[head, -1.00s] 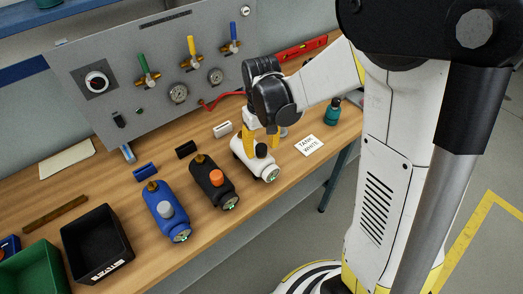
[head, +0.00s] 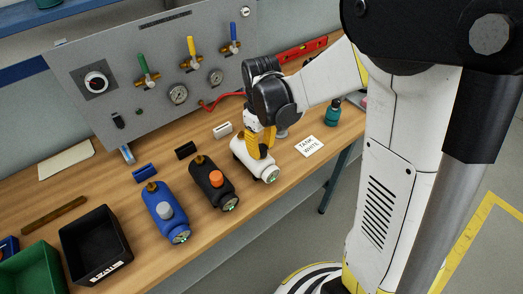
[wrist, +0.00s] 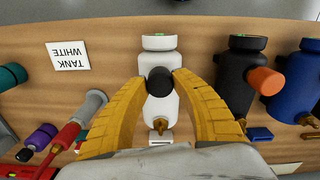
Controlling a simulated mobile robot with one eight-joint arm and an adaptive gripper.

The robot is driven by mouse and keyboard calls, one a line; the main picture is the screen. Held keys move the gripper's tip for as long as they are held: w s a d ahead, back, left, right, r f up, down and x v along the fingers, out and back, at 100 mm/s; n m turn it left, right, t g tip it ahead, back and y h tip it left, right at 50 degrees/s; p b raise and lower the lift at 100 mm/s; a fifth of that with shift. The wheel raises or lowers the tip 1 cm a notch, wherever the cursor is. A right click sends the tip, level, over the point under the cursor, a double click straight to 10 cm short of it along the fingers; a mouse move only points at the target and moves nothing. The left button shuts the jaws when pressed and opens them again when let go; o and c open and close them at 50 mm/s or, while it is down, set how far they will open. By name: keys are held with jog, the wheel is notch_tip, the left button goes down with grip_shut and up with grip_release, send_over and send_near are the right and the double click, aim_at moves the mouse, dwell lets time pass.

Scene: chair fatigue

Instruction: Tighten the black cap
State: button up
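The black cap (wrist: 160,81) sits on top of the white tank (wrist: 160,108), which lies on the wooden bench. In the head view the white tank (head: 241,150) is below my gripper (head: 262,147), and the cap is mostly hidden behind the yellow fingers. In the wrist view my gripper (wrist: 159,77) has one finger on each side of the cap. Both fingertips are very close to its edges; I cannot tell if they press on it.
A black tank (head: 204,190) with an orange cap and a blue tank (head: 158,204) with a grey cap stand to the left. A "TANK WHITE" card (head: 309,147) and a teal bottle (head: 332,112) are at the right. A valve panel (head: 110,80) stands behind.

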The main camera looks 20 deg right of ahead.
grip_shut()
jog(key=m, duration=0.4)
jog(key=shift+m+b, duration=0.4)
jog(key=shift+m, duration=1.6)
jog(key=m, duration=0.4)
jog(key=o, duration=1.1)
grip_release()
jog(key=shift+o, duration=0.2)
